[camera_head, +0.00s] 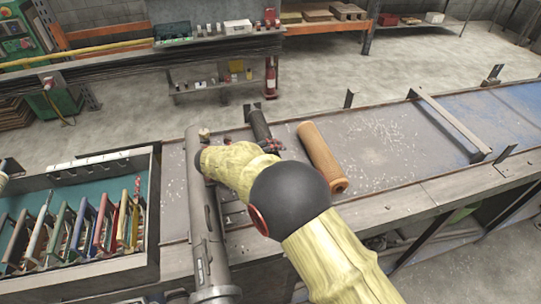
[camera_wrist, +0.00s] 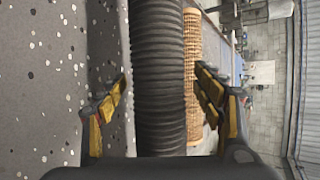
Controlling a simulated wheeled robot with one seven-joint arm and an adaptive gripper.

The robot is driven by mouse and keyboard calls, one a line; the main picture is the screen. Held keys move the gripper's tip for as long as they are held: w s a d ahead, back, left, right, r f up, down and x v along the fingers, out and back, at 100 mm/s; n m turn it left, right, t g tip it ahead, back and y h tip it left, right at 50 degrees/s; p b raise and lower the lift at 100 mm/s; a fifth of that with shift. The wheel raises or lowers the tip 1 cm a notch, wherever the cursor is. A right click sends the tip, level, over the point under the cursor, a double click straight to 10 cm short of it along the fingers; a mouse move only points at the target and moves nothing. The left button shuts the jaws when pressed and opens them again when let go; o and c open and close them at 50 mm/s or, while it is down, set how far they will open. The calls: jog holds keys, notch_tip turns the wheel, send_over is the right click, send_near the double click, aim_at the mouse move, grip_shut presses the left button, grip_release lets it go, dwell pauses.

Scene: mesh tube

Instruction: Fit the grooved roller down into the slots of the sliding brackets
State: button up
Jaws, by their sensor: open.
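A dark ribbed roller (camera_wrist: 160,45), which looks like the grooved roller, runs lengthwise between my two fingers in the wrist view. In the head view its far end (camera_head: 259,124) shows beyond my yellow-sleeved wrist, lying on the bench. My gripper (camera_wrist: 160,78) is open, with one finger on each side of the roller. I cannot tell whether either finger touches it. In the head view the gripper is mostly hidden by my arm. I cannot make out the slotted sliding brackets for certain.
A tan mesh tube (camera_head: 323,158) lies right of the roller, close to my right finger. A long grey metal tube (camera_head: 207,235) lies left of my arm. Left of it is a crate of colored frames (camera_head: 155,215). A crossbar (camera_head: 450,125) spans the bench at right.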

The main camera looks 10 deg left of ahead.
jog(key=shift+f, duration=0.2)
jog(key=v, duration=1.2)
jog(key=w+d+r+n+t+y, duration=0.35)
jog(key=w+r, duration=0.25)
jog(key=r, duration=0.5)
jog(key=w+d+r+n+t+y, duration=0.2)
jog(key=w+d+r+n+y, duration=0.25)
jog(key=r, duration=0.75)
jog(key=s+d+r+n+y, duration=0.3)
jog(key=r+n, duration=0.2)
jog(key=n, duration=0.1)
jog(key=s+d+f+n+g+h, duration=0.1)
jog(key=s+d+f+n+g, duration=0.2)
jog(key=s+d, duration=0.6)
jog(key=s+d+f+n+g+h, duration=0.1)
jog(key=s+d+f+n+g, duration=0.2)
jog(key=s, duration=1.2)
jog(key=s+d+f+n+g+h, duration=0.1)
jog(key=s+d+f+n+g, duration=0.2)
jog(key=s+d+f+n, duration=0.5)
jog(key=s+d+f, duration=0.1)
jog(key=s+d, duration=0.3)
jog(key=d, duration=0.3)
jog(key=shift+s+h, duration=0.15)
jog(key=shift+h, duration=0.25)
jog(key=shift+d, duration=0.1)
